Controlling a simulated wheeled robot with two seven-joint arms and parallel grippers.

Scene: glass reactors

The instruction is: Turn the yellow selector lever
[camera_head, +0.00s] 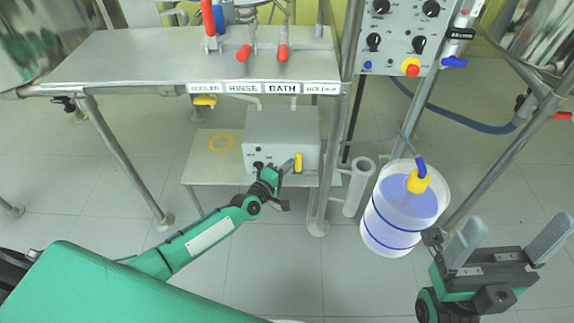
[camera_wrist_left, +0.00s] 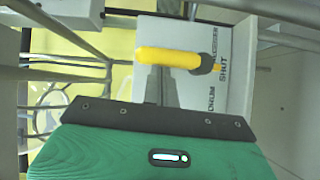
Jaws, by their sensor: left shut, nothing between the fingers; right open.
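The yellow selector lever (camera_head: 298,163) is on the front of a grey box (camera_head: 270,125) under the bench. In the left wrist view the lever (camera_wrist_left: 168,57) lies sideways across the picture, its right end at a dark round mount on the labelled panel (camera_wrist_left: 228,90). My left gripper (camera_head: 284,168) is just left of the lever in the head view. Its fingers are together with nothing between them, and in the left wrist view the fingertips (camera_wrist_left: 161,72) overlap the lever; I cannot tell if they touch it. My right gripper (camera_head: 508,245) is open and empty at the lower right.
The box stands on a low shelf (camera_head: 205,165) below the steel bench (camera_head: 180,60). A white-and-blue drum (camera_head: 390,230) stands to the right, with a grey pipe (camera_head: 357,188) and bench legs between. A control panel (camera_head: 397,38) is above. Floor in front is clear.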

